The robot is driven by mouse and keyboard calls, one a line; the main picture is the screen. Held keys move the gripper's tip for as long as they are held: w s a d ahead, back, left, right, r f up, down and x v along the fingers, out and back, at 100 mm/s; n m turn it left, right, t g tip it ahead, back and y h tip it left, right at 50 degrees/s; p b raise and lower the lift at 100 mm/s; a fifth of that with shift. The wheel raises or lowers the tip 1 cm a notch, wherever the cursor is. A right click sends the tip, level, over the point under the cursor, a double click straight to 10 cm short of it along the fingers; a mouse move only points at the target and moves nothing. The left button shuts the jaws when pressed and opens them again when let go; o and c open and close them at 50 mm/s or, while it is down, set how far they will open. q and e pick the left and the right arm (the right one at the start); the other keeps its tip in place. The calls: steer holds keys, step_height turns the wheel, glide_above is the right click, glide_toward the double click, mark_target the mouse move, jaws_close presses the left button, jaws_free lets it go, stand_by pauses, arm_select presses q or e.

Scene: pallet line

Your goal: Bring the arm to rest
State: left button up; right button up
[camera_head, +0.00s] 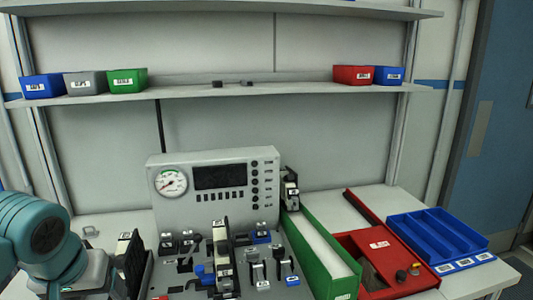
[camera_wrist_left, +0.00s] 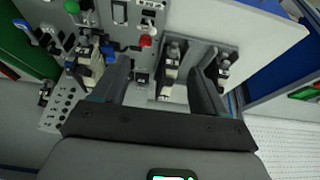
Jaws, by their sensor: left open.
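My left arm (camera_head: 45,240) comes in from the left in the head view, in front of the left end of the bench. Its teal links are near the left edge of a grey control panel. In the left wrist view my left gripper (camera_wrist_left: 160,75) has its two dark fingers spread apart. No held thing shows between them. A black and white clamp-like part (camera_wrist_left: 170,75) shows beyond the fingers, inside the gap as seen from the wrist. I cannot tell how far it is from the fingertips. My right gripper is in neither view.
A grey panel (camera_head: 221,207) with a gauge (camera_head: 171,183) stands on the bench, with several levers in front. A green tray (camera_head: 335,272), a red box (camera_head: 375,243) and a blue divided tray (camera_head: 438,235) are to the right. Small bins line the shelf (camera_head: 200,92) above.

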arm_select(q)
steer(key=d+f+m+g+h+b, duration=0.1)
steer(key=d+f, duration=0.3)
steer(key=f, duration=0.7)
steer(key=w+d+f+g+h+b, duration=0.15)
steer(key=d+f, duration=0.25)
steer(key=f, duration=0.6)
steer(key=d+f+m+h, duration=0.1)
steer(key=d+f, duration=0.3)
steer(key=f, duration=0.7)
steer(key=s+d+f+h, duration=0.1)
steer(key=s+d+f, duration=0.1)
steer(key=s+f, duration=0.6)
steer(key=s+d+f+n+g+b, duration=0.1)
steer(key=s+d+f, duration=0.2)
steer(key=s+f, duration=0.5)
step_height(320, 180, down, 2)
steer(key=shift+s+f+h, duration=0.15)
steer(key=shift+h, duration=0.2)
steer(key=shift+g, duration=0.25)
steer(key=shift+c, duration=0.3)
steer(key=shift+c, duration=1.2)
